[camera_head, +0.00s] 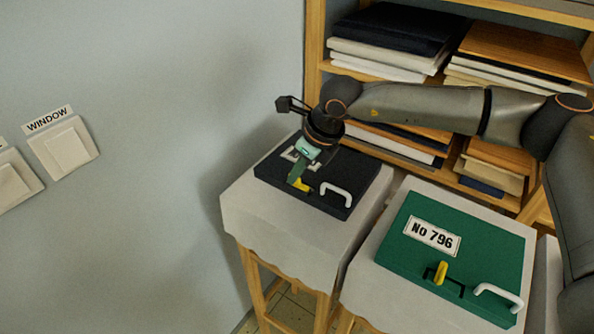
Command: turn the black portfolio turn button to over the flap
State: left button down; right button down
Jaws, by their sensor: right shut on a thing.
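The black portfolio (272,172) lies flat on a cloth-covered stool left of centre, with a white handle (337,193) near its front right edge. Its yellow turn button (302,186) shows partly beside my fingertips. My right gripper (299,176) reaches in from the right and points down at the button, shut on it. The gripper and wrist hide part of the button and part of a white label on the portfolio. The button's exact angle is hard to tell. My left gripper is not in view.
A green portfolio (395,242) marked "No 796" lies on the neighbouring covered stool, with its own yellow turn button (440,271) and white handle (498,294). A wooden shelf (314,45) with stacked folders stands behind. A wall with "WINDOW" switch (66,148) is at left.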

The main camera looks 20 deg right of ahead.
jog(key=shift+n, duration=0.3)
jog(key=n+y+b, duration=0.1)
jog(key=n, duration=0.1)
jog(key=shift+w+n+g, duration=0.1)
jog(key=shift+n+g, duration=0.2)
jog(key=shift+g, duration=0.1)
jog(key=n+g, duration=0.1)
jog(key=n, duration=0.1)
jog(key=n+g+b, duration=0.1)
jog(key=n, duration=0.2)
jog(key=shift+w+y, duration=0.15)
jog(key=shift+y, duration=0.25)
jog(key=n+g, duration=0.1)
jog(key=n, duration=0.4)
jog(key=shift+w+g, duration=0.1)
jog(key=shift+g, duration=0.3)
jog(key=shift+w+n+g+h, duration=0.1)
jog(key=shift+n+g+h, duration=0.2)
jog(key=shift+n, duration=0.85)
jog(key=shift+n+g+h, duration=0.2)
jog(key=shift+n+g, duration=0.2)
jog(key=shift+n, duration=0.75)
jog(key=c, duration=1)
grip_release()
